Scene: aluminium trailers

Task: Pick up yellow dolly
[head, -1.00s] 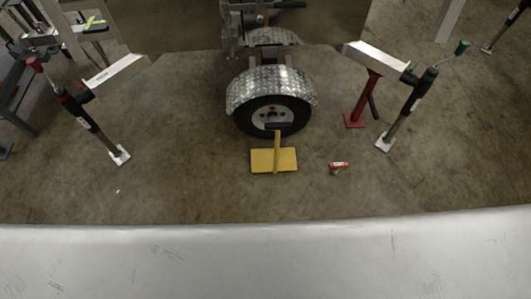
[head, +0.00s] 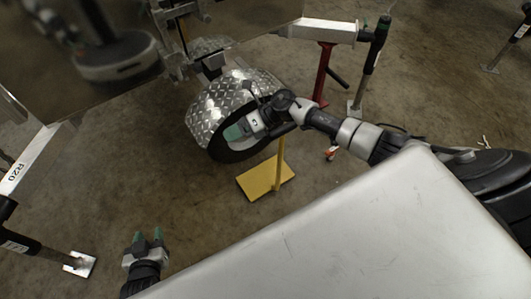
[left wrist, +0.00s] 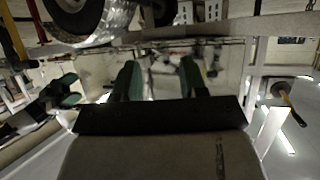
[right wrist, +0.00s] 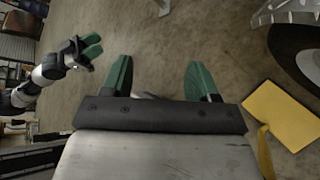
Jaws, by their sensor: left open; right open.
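The yellow dolly (head: 257,183) stands on the floor in front of the trailer wheel, with a flat base and an upright post. In the right wrist view its base (right wrist: 283,115) and part of its post lie right of the fingers. My right gripper (head: 236,131) is open in front of the wheel, above and left of the post; its arm passes over the post's top, hiding it. Its fingers (right wrist: 158,80) have nothing between them. My left gripper (head: 148,240) is open and empty, low at the left, apart from the dolly. It also shows in the right wrist view (right wrist: 90,50).
The trailer wheel has a silver checker-plate fender (head: 215,108). A red stand (head: 322,75) and a jack leg (head: 371,70) stand behind my right arm. Another jack leg's foot (head: 80,264) is at lower left. A small orange-red object (head: 331,153) lies right of the dolly.

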